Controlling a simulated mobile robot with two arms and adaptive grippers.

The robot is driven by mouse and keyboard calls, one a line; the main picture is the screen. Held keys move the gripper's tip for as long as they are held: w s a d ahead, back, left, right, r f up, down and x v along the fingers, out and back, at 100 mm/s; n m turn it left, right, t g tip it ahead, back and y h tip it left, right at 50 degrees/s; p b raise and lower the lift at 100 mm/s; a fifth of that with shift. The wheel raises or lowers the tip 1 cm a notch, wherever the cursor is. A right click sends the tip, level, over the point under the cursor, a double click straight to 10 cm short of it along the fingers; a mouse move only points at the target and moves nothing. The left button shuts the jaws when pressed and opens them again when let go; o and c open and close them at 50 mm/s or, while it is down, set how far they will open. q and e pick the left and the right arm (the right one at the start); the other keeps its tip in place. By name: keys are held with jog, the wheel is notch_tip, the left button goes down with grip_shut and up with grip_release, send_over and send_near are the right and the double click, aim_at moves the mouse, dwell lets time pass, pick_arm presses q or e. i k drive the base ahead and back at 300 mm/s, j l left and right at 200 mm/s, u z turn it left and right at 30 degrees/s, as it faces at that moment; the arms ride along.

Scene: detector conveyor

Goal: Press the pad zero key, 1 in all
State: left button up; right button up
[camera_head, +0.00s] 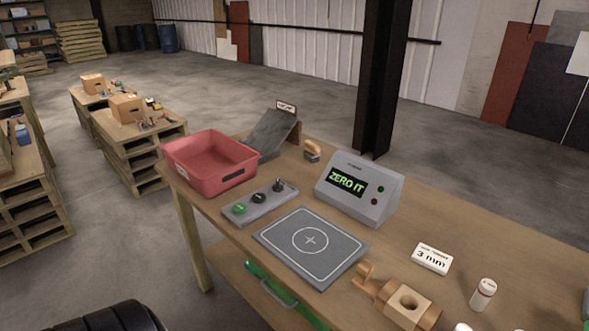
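A grey key panel (268,208) lies on the wooden table, left of the pad. It carries a green round key (239,208), a black round key (258,198) and a black switch or knob (279,186). Their labels are too small to read. The flat grey pad (275,238), marked with a white circle and cross, is bare.
A red bin (212,162) and a dark sloped ramp (268,135) stand at the table's back left. A black post (382,80) rises behind the table.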

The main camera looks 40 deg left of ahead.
aim_at(258, 198)
jog(key=u, duration=1.65)
